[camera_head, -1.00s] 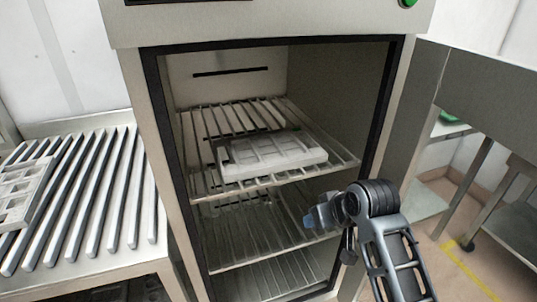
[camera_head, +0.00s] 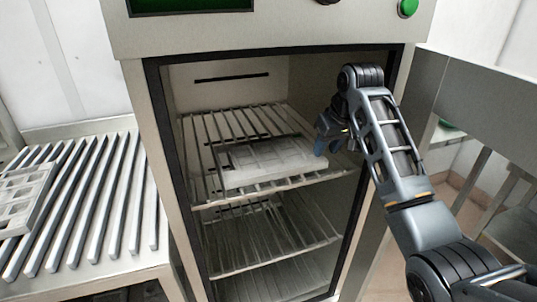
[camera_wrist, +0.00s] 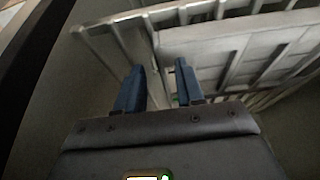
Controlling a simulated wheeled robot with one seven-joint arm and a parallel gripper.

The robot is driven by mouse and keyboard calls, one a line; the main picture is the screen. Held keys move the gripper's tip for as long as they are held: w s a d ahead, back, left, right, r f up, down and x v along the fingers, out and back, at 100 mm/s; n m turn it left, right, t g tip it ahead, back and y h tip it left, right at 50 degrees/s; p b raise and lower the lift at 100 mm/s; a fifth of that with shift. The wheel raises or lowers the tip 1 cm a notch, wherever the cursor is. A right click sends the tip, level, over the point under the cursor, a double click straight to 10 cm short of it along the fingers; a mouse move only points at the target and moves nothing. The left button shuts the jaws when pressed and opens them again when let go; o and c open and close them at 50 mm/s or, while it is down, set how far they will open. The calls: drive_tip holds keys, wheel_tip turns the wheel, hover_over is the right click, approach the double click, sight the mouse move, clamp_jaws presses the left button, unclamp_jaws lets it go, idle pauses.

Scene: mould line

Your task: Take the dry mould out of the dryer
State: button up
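The pale grey mould (camera_head: 270,163), a flat block with several rectangular pockets, lies flat on the upper wire shelf of the open dryer (camera_head: 262,27). In the wrist view the mould (camera_wrist: 215,48) fills the upper right. My gripper (camera_head: 322,143) is at the right end of the mould, inside the dryer opening. In the wrist view my gripper (camera_wrist: 160,78) has its two blue fingers apart with nothing held between them. The fingertips point towards the mould's edge and the shelf wires; whether they touch is unclear.
The upper wire shelf (camera_head: 205,126) has wires close around the mould. A lower shelf (camera_head: 262,240) looks empty. The dryer's dark door frame (camera_head: 376,140) is near my arm. A slatted table (camera_head: 130,200) stands left, with another pale mould (camera_head: 22,200) on it.

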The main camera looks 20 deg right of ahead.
sight(313, 146)
drive_tip(key=shift+w, duration=1.55)
drive_tip(key=shift+w+p, duration=0.35)
drive_tip(key=shift+w, duration=0.75)
drive_tip(key=shift+x, duration=1.1)
drive_tip(key=shift+w+f, duration=0.35)
drive_tip(key=shift+f, duration=0.1)
drive_tip(key=shift+c, duration=0.3)
clamp_jaws()
